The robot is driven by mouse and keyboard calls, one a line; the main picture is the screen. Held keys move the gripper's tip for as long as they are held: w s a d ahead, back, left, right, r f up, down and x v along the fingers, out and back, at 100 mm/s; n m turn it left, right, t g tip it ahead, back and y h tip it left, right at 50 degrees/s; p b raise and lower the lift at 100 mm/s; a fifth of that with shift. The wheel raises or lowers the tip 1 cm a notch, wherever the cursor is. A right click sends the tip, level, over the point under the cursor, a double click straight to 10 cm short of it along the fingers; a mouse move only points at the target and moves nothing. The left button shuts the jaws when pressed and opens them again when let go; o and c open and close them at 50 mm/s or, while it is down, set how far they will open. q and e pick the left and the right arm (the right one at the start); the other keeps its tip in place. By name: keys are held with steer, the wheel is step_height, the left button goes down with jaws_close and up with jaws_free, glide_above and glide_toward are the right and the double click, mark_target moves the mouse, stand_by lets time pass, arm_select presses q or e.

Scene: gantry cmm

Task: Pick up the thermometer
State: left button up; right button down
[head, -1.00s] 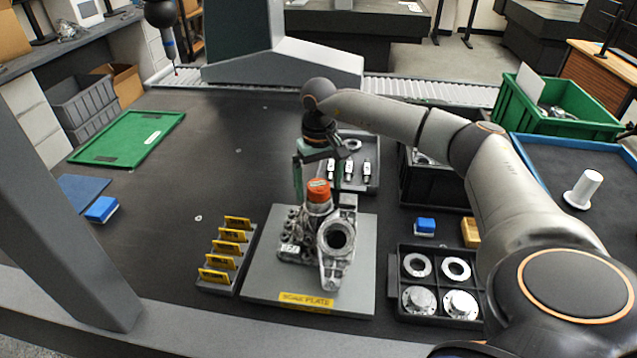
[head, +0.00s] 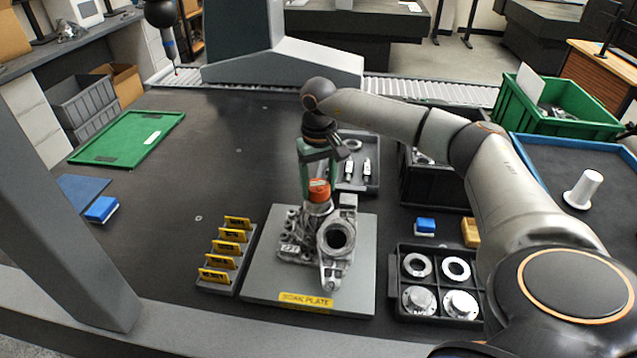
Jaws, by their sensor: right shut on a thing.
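The thermometer (head: 319,190) appears to be the small orange-topped device standing on the grey metal casting (head: 322,248). The casting sits on the grey soak plate (head: 262,285). My right gripper (head: 316,182) reaches down from above and is shut on the orange top. Its green fingers partly cover the orange top, and the lower part of the device is hard to make out against the casting. My left gripper is not in view.
A rack of yellow tags (head: 226,250) stands left of the plate. A black tray (head: 440,286) with metal rings and flanges is to the right. A grey tray (head: 358,170) with small fittings lies behind. The table's left middle is clear.

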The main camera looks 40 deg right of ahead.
steer(key=shift+r, duration=0.15)
steer(key=shift+r, duration=0.6)
steer(key=s+a+r+b, duration=0.1)
steer(key=s+a+r, duration=0.6)
steer(key=s+r, duration=0.4)
steer(key=shift+s+a+r+b, duration=0.25)
steer(key=shift+s+a+b, duration=0.05)
steer(key=shift+s+b, duration=0.1)
steer(key=shift+f, duration=0.15)
